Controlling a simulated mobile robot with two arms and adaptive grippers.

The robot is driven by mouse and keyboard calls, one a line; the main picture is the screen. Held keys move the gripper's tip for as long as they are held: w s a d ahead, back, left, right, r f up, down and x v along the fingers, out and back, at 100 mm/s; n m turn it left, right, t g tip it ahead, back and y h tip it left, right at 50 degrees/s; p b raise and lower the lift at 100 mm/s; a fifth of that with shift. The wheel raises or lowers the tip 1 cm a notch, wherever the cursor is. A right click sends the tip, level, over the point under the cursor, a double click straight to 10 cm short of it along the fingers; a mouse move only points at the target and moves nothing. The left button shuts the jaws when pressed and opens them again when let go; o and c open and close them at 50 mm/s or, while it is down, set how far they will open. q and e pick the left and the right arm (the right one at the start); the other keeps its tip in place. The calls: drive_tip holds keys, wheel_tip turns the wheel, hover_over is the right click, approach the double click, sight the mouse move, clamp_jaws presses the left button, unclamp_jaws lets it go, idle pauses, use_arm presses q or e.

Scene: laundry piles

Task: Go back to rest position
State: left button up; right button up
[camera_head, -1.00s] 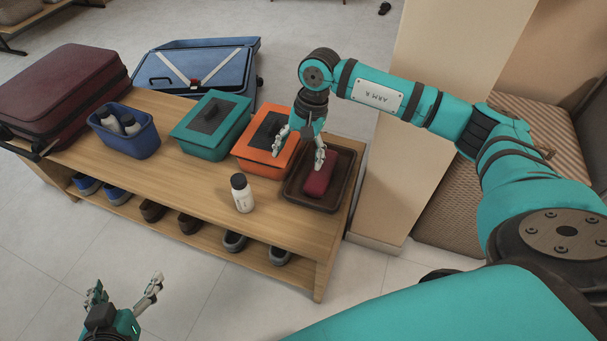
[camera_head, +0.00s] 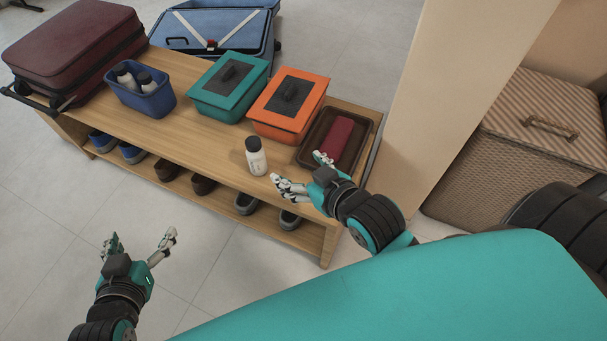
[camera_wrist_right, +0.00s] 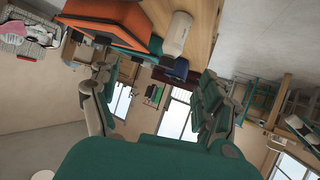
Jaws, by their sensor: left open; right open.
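My right gripper (camera_head: 300,172) is open and empty in the head view, at the front edge of the bench near a white bottle with a dark cap (camera_head: 256,156). Its open fingers also show in the right wrist view (camera_wrist_right: 155,105), with the bottle (camera_wrist_right: 177,34) beyond them. My left gripper (camera_head: 140,248) is open and empty over the floor at the lower left of the head view. It is apart from the bench.
The wooden bench (camera_head: 205,146) holds a blue bin with bottles (camera_head: 140,97), a teal lidded box (camera_head: 228,88), an orange lidded box (camera_head: 289,104) and a brown tray (camera_head: 365,128) with a dark red item (camera_head: 333,137). Shoes line the lower shelf. A wicker basket (camera_head: 500,150) stands right.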

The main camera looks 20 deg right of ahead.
drive_tip(key=shift+s+f+m+g, duration=0.3)
drive_tip(key=shift+s+f, duration=0.15)
drive_tip(key=shift+s, duration=0.05)
